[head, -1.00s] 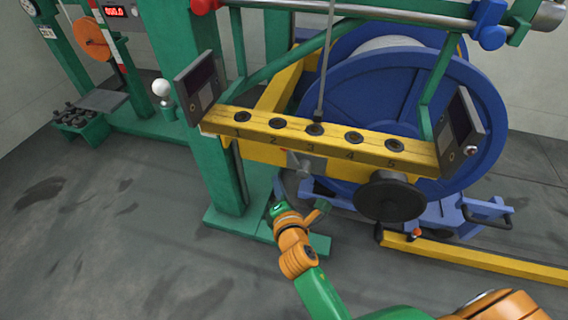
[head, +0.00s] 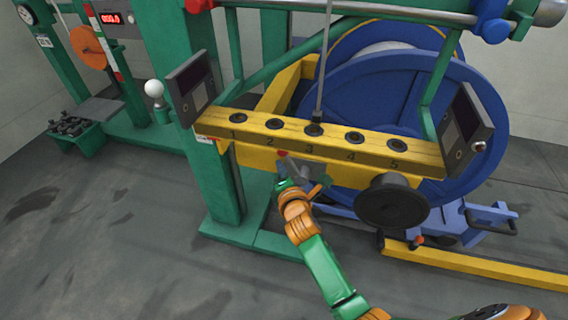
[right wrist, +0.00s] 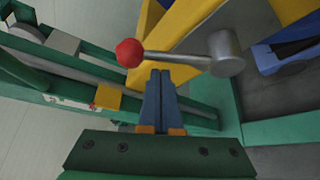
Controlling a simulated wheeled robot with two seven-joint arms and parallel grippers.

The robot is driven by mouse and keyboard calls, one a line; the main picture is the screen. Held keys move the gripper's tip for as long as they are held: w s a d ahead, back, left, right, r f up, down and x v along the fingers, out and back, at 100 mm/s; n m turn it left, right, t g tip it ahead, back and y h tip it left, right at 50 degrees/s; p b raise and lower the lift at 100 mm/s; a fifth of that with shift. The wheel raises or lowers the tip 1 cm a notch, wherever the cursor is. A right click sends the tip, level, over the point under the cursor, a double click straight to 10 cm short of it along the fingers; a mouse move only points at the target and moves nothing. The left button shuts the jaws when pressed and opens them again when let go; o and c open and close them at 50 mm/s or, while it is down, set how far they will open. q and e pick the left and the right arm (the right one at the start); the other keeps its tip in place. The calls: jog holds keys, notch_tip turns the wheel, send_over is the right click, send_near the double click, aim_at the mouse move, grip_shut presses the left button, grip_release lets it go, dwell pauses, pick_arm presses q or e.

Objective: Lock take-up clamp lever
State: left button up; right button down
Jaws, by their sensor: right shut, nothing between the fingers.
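The clamp lever is a grey metal rod with a red ball knob (right wrist: 130,53) and a cylindrical hub (right wrist: 225,53) in the right wrist view. In the head view its red knob (head: 282,154) shows small under the yellow numbered beam (head: 325,143). My right gripper (right wrist: 160,75) is shut and empty. Its blue fingertips are just below the lever rod in the picture, between knob and hub; I cannot tell whether they touch it. In the head view the right gripper (head: 285,175) is below the beam, close to the knob. My left gripper is not in view.
A black handwheel (head: 391,203) sits right of the lever under the beam. Behind it are a large blue reel (head: 480,110) and a blue wheeled carriage (head: 475,220). A green post (head: 218,180) stands left. The floor at lower left is clear.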

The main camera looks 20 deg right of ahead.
aim_at(290, 161)
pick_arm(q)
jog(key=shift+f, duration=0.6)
pick_arm(e)
jog(key=shift+s+d+r, duration=0.1)
jog(key=shift+d+r, duration=0.05)
jog(key=shift+d, duration=0.1)
